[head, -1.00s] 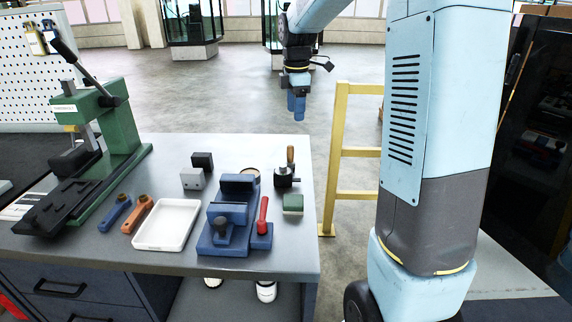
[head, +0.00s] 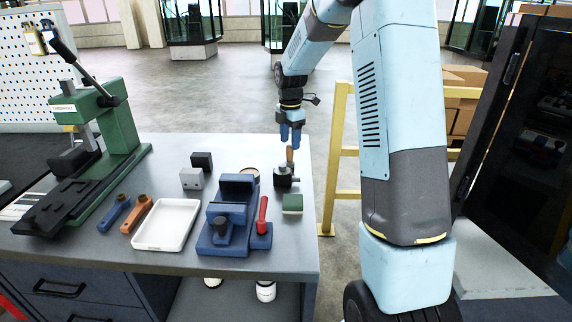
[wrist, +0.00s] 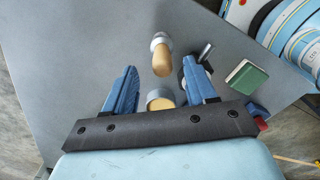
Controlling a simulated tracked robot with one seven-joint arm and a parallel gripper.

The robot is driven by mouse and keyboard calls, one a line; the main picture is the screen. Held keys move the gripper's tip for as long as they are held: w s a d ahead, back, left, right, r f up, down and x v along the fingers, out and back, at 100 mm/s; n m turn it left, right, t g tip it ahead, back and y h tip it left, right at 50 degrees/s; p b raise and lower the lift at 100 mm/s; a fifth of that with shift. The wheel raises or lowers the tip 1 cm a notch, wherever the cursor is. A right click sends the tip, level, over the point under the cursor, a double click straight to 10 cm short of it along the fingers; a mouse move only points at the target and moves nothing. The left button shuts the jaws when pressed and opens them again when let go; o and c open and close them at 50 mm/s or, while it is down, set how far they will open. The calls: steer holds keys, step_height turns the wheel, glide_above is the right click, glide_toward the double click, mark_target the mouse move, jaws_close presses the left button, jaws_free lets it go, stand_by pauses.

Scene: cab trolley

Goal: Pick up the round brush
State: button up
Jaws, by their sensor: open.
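The round brush has a wooden handle (head: 290,155) and stands upright at the far right of the bench in the head view, its lower part hidden by a black block. In the wrist view its wooden handle (wrist: 162,63) points towards the camera, with a pale grey round collar or head at its far end. My gripper (head: 290,146) is open and points down just above the handle. In the wrist view my gripper's blue fingers (wrist: 160,67) are apart, one on either side of the handle's line. I see no clear contact.
A black block (head: 286,180) with a small metal lever stands close to the brush. A green block (head: 292,204), blue vise (head: 226,221), round tan-topped tin (wrist: 160,98), white tray (head: 165,225) and green press (head: 118,135) share the bench. A yellow rail (head: 340,150) stands right of it.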

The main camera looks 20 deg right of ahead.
mark_target(289, 145)
steer(key=shift+a+f, duration=0.1)
steer(key=shift+f, duration=2.7)
jaws_close()
